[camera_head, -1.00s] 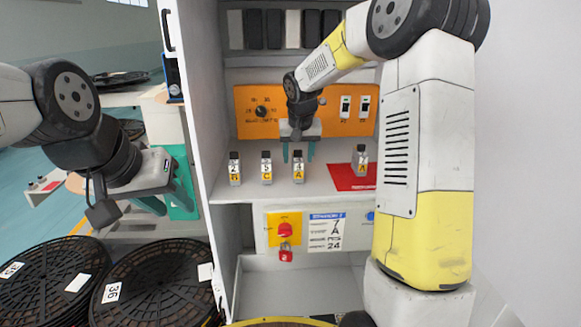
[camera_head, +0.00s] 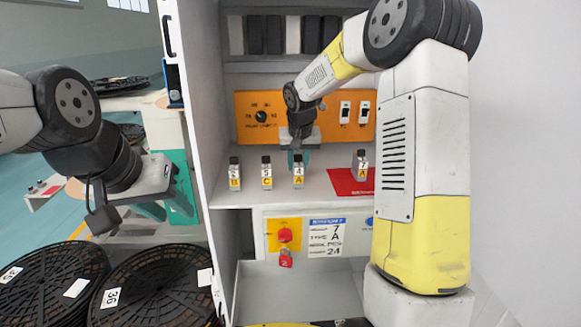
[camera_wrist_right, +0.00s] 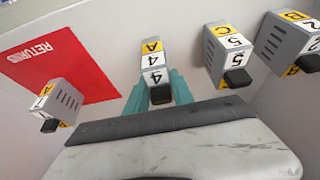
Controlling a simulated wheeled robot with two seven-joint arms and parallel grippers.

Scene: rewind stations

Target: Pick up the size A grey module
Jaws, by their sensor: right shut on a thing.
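The size A grey module (camera_head: 298,176), labelled 4 and A, stands upright on the white shelf. It also shows in the right wrist view (camera_wrist_right: 154,62), between the teal fingers. My right gripper (camera_head: 299,160) is shut on its upper part, and the module still appears to stand on the shelf.
Grey modules marked C (camera_head: 266,174) and B (camera_head: 235,176) stand left of the held one. Behind is an orange panel (camera_head: 285,105) with a knob and switches. The cabinet's side wall (camera_head: 196,110) stands between my grippers. Black reels (camera_head: 150,285) lie at lower left.

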